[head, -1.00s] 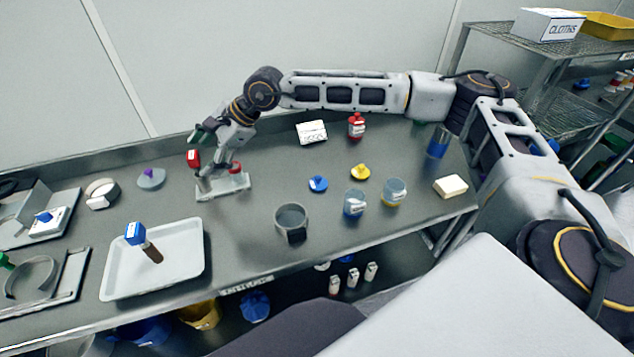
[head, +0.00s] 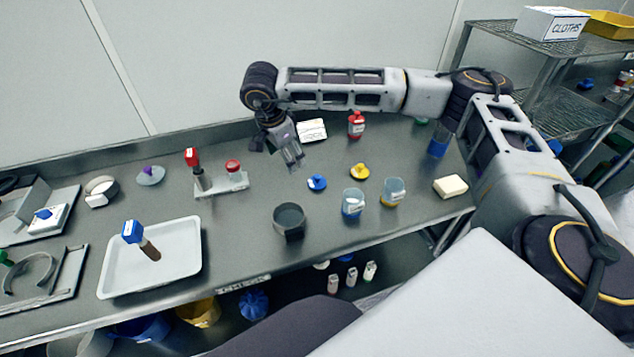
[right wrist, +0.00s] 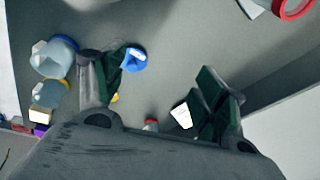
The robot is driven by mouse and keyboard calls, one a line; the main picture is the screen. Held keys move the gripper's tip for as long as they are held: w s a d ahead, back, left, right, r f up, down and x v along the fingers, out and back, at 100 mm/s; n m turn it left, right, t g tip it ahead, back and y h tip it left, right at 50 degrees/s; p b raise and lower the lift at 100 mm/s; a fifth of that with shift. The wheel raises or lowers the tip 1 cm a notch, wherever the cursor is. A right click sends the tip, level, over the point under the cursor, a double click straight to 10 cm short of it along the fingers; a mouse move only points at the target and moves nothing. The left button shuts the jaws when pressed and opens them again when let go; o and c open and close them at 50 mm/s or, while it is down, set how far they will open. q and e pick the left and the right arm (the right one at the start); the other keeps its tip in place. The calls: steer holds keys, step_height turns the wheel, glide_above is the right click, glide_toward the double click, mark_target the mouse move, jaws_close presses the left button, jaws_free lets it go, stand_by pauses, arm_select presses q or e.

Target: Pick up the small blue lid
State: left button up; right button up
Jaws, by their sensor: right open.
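The small blue lid (head: 317,182) has a raised knob and lies flat on the metal bench, in front of the white label card. It also shows in the right wrist view (right wrist: 133,60), close to the inner side of one finger. My right gripper (head: 291,158) points down above the bench, to the left of and behind the lid, apart from it. Its fingers (right wrist: 163,85) are spread with nothing between them. My left gripper is not in view.
A yellow lid (head: 360,172), a blue-tinted jar (head: 353,205) and a second jar (head: 394,192) stand to the right. A rack with red-capped items (head: 222,183) is left, a red bottle (head: 356,124) behind.

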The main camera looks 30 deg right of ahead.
steer(key=s+d+g+h, duration=0.1)
steer(key=s+d+h, duration=0.1)
steer(key=d, duration=0.1)
glide_toward(316, 176)
steer(key=shift+m, duration=0.4)
steer(key=x, duration=0.5)
steer(key=shift+s+d+p, duration=0.1)
steer(key=shift+s+p, duration=0.1)
steer(key=shift+p, duration=0.1)
steer(key=shift+f, duration=0.1)
steer(key=shift+w+p+x, duration=0.2)
steer(key=shift+p+x, duration=0.2)
steer(key=shift+x, duration=1.8)
steer(key=shift+d+f, duration=0.2)
steer(key=shift+f, duration=0.2)
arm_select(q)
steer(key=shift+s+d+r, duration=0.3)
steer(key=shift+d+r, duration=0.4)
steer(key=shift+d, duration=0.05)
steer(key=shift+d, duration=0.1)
